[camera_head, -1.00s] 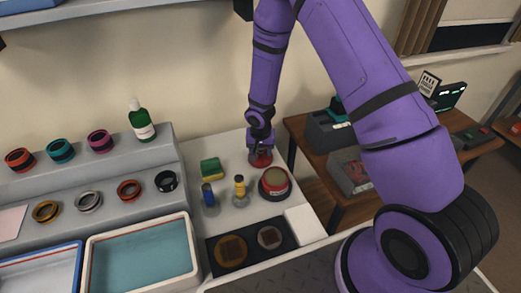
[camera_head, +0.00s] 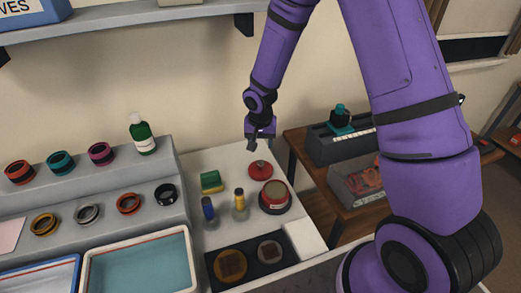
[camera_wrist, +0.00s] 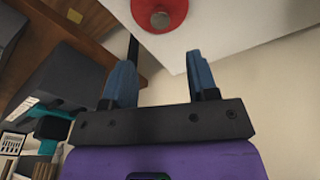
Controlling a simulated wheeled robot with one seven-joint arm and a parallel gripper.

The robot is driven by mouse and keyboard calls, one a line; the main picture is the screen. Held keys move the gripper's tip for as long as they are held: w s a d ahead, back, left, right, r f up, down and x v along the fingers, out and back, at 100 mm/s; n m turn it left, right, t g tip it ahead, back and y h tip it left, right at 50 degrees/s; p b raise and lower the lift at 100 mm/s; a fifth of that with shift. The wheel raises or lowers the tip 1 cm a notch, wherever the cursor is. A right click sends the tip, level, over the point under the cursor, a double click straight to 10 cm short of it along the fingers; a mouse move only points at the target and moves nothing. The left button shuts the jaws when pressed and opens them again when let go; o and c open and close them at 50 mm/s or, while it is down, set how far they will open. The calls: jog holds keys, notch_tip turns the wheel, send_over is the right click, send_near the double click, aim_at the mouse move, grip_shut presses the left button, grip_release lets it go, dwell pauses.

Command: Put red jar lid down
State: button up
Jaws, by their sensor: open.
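The red jar lid (camera_head: 260,170) lies on the white tabletop, behind the round red jar (camera_head: 275,196) with a tan top. In the wrist view the red lid (camera_wrist: 160,14) shows at the top edge, with a round grey knob at its middle. My gripper (camera_head: 260,141) is above and slightly behind the lid, apart from it. Its two blue-grey fingers (camera_wrist: 162,72) are spread in the wrist view with nothing between them.
A dark tray (camera_head: 282,240) lies in front. Stepped shelves (camera_head: 110,178) with several rings are at left.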

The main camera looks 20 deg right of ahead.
jog(key=s+d+r+n+t, duration=0.1)
jog(key=s+d+r, duration=0.15)
jog(key=r, duration=0.55)
jog(key=s+d+r, duration=0.1)
jog(key=s+r, duration=0.3)
jog(key=r, duration=0.4)
jog(key=s+d+r+n+t, duration=0.1)
jog(key=s+d+r, duration=0.15)
jog(key=r, duration=0.65)
jog(key=s+r+n+t, duration=0.1)
jog(key=s+r, duration=0.4)
jog(key=s, duration=0.6)
jog(key=s+d+r+n+t, duration=0.1)
jog(key=s+r, duration=0.4)
jog(key=s, duration=0.6)
jog(key=shift+d+r+y, duration=0.2)
jog(key=shift+r+y, duration=0.05)
jog(key=shift+y, duration=0.05)
